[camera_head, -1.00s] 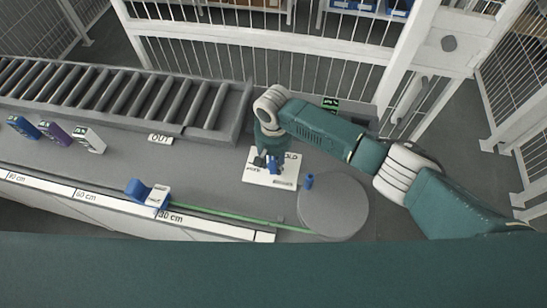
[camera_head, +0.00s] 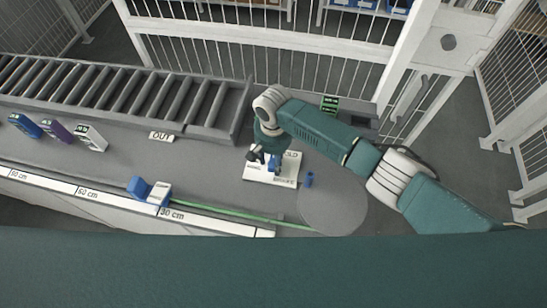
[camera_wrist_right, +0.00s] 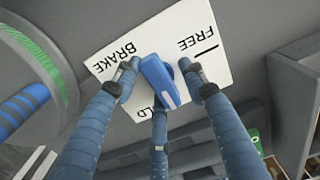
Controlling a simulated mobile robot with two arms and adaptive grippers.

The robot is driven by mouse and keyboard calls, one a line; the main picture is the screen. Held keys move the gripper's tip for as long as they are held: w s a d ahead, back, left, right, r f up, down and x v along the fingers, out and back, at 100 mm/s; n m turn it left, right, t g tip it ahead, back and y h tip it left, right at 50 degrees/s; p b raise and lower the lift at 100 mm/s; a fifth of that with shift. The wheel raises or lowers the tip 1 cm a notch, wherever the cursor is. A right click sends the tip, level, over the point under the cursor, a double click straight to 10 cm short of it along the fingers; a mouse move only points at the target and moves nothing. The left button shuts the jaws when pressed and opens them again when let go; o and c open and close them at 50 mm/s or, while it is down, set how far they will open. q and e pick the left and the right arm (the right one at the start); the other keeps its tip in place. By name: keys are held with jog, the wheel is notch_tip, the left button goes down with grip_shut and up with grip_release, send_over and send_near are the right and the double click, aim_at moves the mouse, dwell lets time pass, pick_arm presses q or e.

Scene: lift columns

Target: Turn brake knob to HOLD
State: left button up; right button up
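The brake plate (camera_head: 258,178) is a white panel on the grey bench, lettered BRAKE, FREE and HOLD; HOLD is partly hidden. In the right wrist view the plate (camera_wrist_right: 105,62) shows FREE beside a black tick mark, and a finger covers part of HOLD. The blue bar-shaped knob (camera_wrist_right: 158,80) sits at its middle, slanting from upper left to lower right. My right gripper (camera_wrist_right: 160,88) has its three fingers spread around the knob, with gaps at the two upper fingertips. It also shows over the plate in the head view (camera_head: 265,160). My left gripper is out of view.
A small blue peg (camera_head: 309,180) stands by a grey round disc (camera_head: 333,205) right of the plate. A roller conveyor (camera_head: 130,97) lies behind. A blue and white block (camera_head: 150,191) stands by the ruler strip (camera_head: 90,193). White fencing (camera_head: 250,38) closes the back.

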aim_at(271, 158)
jog(key=shift+w+a+r, duration=0.15)
jog(key=shift+a+r, duration=0.15)
jog(key=shift+a, duration=0.05)
jog(key=shift+w+r, duration=0.1)
jog(key=shift+r, duration=1.9)
notch_tip(271, 158, up, 2)
jog(key=shift+r, duration=0.2)
jog(key=shift+d+r, duration=0.15)
jog(key=shift+r, duration=0.4)
jog(key=shift+d+r, duration=0.15)
jog(key=shift+r, duration=0.35)
